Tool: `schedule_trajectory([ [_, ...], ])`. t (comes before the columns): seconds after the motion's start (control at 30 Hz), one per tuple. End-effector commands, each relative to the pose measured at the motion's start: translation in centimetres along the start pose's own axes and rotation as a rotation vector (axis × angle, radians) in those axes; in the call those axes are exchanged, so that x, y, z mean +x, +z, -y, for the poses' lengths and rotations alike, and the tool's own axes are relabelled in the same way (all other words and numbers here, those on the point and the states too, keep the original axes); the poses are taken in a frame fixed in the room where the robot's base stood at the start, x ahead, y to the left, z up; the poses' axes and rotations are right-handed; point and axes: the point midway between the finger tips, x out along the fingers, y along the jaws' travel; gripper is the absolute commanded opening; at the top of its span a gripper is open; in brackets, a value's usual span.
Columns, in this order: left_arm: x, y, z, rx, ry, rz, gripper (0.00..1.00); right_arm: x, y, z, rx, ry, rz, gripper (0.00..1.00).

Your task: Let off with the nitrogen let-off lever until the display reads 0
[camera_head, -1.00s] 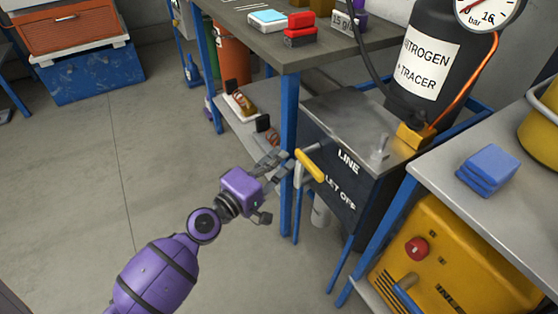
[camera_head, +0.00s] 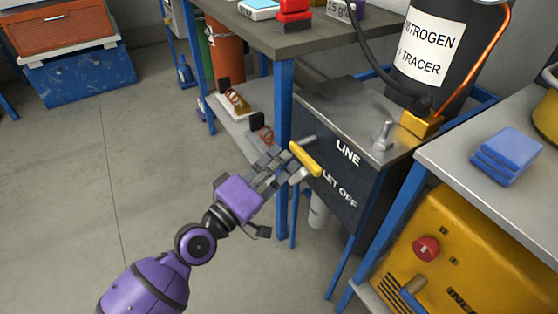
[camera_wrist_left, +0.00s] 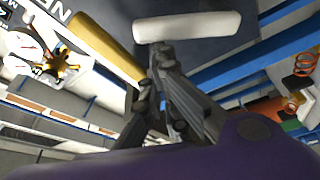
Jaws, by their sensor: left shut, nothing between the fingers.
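On the dark box (camera_head: 335,185) with the words LINE and LET OFF there is a yellow lever (camera_head: 306,160), slanted. A pale lever (camera_head: 298,177) sits just below it, partly behind the fingers. Which label each belongs to I cannot tell for sure. The wrist view shows the yellow lever (camera_wrist_left: 108,48) and the pale lever (camera_wrist_left: 188,25) ahead of the fingers. My left gripper (camera_head: 282,166) is shut and empty, its fingertips right at the pale lever; contact is unclear. In the wrist view its fingers (camera_wrist_left: 157,72) lie just below that lever. My right gripper is out of view. No display reading is legible.
The black NITROGEN TRACER cylinder (camera_head: 428,45) stands behind the box. A bench with a yellow machine (camera_head: 445,255) below and blue cloths (camera_head: 505,155) on top is at the right. A table leg (camera_head: 284,130) stands close behind my gripper.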

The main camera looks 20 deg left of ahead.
Motion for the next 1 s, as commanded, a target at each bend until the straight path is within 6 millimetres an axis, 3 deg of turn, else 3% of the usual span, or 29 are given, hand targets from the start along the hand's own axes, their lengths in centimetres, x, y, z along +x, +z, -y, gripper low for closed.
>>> schedule_trajectory([
  [0.27, -0.4, 1.1, -0.1, 0.14, 0.046, 0.006, 0.0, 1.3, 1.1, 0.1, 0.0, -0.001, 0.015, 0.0],
  [0.57, -1.0, 2.9, -0.3, 0.467, 0.162, 0.006, 0.0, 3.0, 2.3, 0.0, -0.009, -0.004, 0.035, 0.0],
  [1.0, -2.0, 5.7, -0.2, 0.847, 0.296, 0.005, 0.0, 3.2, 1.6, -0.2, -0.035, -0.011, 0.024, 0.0],
])
